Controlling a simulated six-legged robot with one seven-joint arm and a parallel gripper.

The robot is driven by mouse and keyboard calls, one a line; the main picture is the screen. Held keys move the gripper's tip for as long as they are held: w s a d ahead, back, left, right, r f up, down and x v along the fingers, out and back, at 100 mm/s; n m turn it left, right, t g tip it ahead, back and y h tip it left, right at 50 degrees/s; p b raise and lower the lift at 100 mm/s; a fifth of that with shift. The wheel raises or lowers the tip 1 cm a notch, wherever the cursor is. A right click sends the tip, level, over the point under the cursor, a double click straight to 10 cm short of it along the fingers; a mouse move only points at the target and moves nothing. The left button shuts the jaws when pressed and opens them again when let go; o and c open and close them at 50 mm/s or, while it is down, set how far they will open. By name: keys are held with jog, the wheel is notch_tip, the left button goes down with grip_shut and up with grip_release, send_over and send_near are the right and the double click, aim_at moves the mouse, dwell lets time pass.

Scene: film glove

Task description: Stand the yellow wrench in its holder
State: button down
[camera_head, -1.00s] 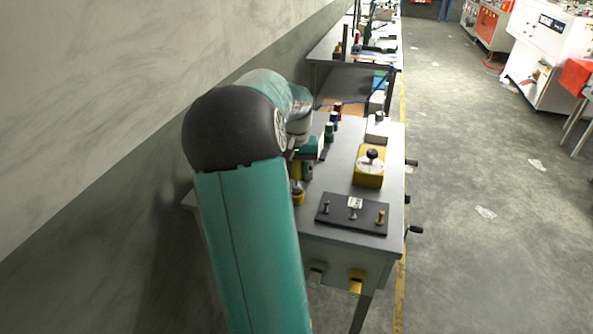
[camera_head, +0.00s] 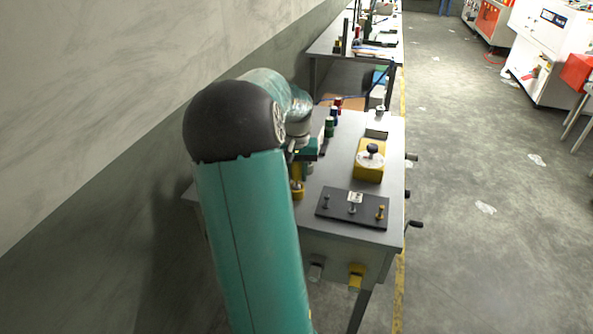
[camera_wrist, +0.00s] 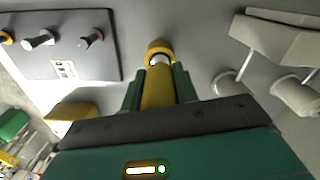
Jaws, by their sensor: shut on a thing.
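My gripper (camera_wrist: 157,92) has green fingers shut on the yellow wrench (camera_wrist: 157,88), whose yellow body shows between them in the wrist view. In the head view my gripper (camera_head: 304,155) is partly hidden behind my arm, over the left side of the bench. A round yellow piece (camera_head: 297,192) stands on the bench just below it. In the wrist view a yellow ring (camera_wrist: 160,45) with a pale middle lies right beyond the wrench. I cannot tell whether this ring is the holder or part of the wrench, nor whether the wrench touches the holder.
A dark plate (camera_head: 335,212) with several pegs lies at the front of the grey bench (camera_head: 345,150). A yellow box (camera_head: 369,170) with a dark knob stands behind it. Several coloured small pieces (camera_head: 330,127) line the back left. Crank handles (camera_head: 413,225) stick out on the right.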

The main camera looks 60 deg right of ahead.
jog(key=shift+f, duration=0.7)
jog(key=c, duration=1)
grip_release()
notch_tip(320, 180, up, 14)
jog(key=shift+f, duration=0.1)
